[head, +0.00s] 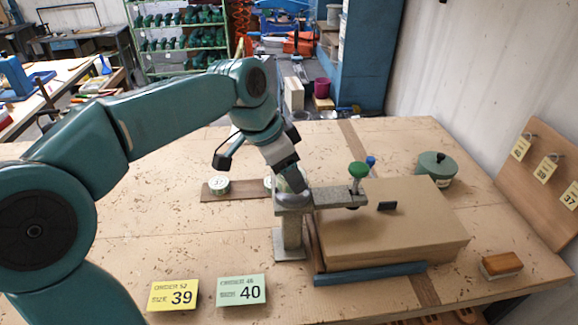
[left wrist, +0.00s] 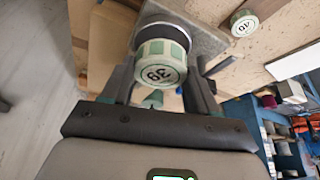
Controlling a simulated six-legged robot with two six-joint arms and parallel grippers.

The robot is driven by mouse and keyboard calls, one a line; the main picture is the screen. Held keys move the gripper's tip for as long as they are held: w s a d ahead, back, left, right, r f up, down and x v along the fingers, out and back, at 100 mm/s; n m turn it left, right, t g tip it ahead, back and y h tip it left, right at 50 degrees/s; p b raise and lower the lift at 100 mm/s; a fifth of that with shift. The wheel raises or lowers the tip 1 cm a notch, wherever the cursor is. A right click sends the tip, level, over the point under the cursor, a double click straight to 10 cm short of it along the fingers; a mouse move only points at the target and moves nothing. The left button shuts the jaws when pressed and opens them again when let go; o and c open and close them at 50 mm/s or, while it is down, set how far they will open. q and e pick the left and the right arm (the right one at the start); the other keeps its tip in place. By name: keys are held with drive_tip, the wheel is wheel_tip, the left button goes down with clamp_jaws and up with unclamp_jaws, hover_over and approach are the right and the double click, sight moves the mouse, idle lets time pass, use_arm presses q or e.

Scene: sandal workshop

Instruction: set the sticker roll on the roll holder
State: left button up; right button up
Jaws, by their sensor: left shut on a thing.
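My left gripper (head: 288,172) is above the grey metal stand (head: 290,238) at the table's middle; its fingers also show in the left wrist view (left wrist: 160,78). It is shut on a green and white sticker roll (left wrist: 161,64) marked 39, which is mostly hidden in the head view. The stand has an upright post and a flat arm reaching right to a green knob; I cannot tell if this is the roll holder, nor whether the roll touches it. Another roll (head: 219,185) lies on a brown strip; a roll marked 40 (left wrist: 245,22) shows in the left wrist view. My right gripper is not in view.
A large tan block (head: 400,235) stands right of the stand, with a blue bar (head: 369,274) before it. A green lidded pot (head: 437,168) and a brush (head: 501,265) are at the right. Cards 39 (head: 173,295) and 40 (head: 242,290) lie in front. The table's left middle is clear.

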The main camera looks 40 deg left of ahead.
use_arm(q)
drive_tip(key=shift+b+x, duration=0.4)
drive_tip(key=shift+x, duration=0.55)
drive_tip(key=shift+s+a+r, duration=0.1)
drive_tip(key=shift+s+a, duration=0.05)
drive_tip(key=shift+s, duration=0.15)
drive_tip(key=shift+w, duration=0.2)
drive_tip(key=shift+s, duration=0.25)
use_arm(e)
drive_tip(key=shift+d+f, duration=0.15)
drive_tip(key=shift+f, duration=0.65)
use_arm(q)
drive_tip(key=shift+w, duration=0.25)
drive_tip(key=shift+s, duration=0.1)
